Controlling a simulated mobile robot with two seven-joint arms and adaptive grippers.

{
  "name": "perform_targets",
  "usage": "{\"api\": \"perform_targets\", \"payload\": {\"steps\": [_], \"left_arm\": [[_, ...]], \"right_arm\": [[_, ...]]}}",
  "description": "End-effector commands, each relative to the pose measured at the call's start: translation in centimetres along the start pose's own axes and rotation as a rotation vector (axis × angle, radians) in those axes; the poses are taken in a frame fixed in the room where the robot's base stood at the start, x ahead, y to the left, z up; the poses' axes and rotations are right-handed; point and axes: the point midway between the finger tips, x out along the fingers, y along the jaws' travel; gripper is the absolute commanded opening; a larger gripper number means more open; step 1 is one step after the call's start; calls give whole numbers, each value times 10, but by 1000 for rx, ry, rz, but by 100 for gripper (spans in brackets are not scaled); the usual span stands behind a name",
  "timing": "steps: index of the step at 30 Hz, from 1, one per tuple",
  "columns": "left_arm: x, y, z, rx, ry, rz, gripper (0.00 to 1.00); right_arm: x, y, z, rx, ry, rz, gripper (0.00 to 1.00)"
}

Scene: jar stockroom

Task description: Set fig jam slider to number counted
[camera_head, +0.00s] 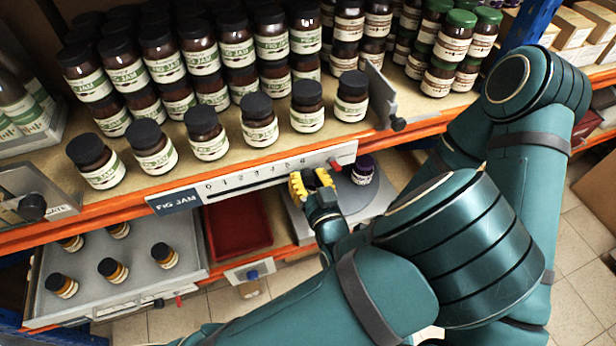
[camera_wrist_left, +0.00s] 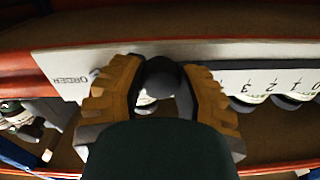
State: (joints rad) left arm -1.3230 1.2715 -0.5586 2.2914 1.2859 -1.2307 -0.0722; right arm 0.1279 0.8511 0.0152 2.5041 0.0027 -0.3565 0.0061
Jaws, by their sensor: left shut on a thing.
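The fig jam slider (camera_head: 262,180) is a pale strip on the orange shelf edge, with a dark slot, numbers rising from 0 at the left and a blue FIG JAM label (camera_head: 176,201). My left gripper (camera_head: 312,181) has yellow fingers at the strip's right part, near the highest numbers. In the left wrist view its fingers (camera_wrist_left: 160,95) are closed around the dark round slider knob (camera_wrist_left: 160,78). The fingers hide the upper numbers and the exact setting. Fig jam jars (camera_head: 258,122) with black lids stand in rows above the strip. My right gripper is not in view.
A metal divider (camera_head: 379,92) ends the jar rows at the right; green-lidded jars (camera_head: 438,78) stand beyond. Below are a grey tray (camera_head: 190,262) with small jars, a red tray (camera_head: 238,228) and a purple-lidded jar (camera_head: 362,170) close to my gripper's right.

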Motion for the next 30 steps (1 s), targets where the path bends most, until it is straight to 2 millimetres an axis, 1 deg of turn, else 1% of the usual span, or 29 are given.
{"api": "perform_targets", "payload": {"steps": [1, 6, 7, 8, 9, 10, 30], "left_arm": [[0, 4, -2, -7, 5, 10, 0], [0, 5, -3, -9, 6, 12, 0], [0, 6, -3, -9, 7, 12, 37], [0, 5, -3, -9, 7, 12, 48], [0, 5, -3, -9, 6, 11, 62], [0, 5, -3, -9, 6, 11, 66], [0, 3, -2, -5, 3, 7, 66]], "right_arm": [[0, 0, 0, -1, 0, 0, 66], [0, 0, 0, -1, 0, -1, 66], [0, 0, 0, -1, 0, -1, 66], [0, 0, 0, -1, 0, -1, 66], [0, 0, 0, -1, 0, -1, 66], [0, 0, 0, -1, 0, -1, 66], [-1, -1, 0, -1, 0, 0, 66]]}}
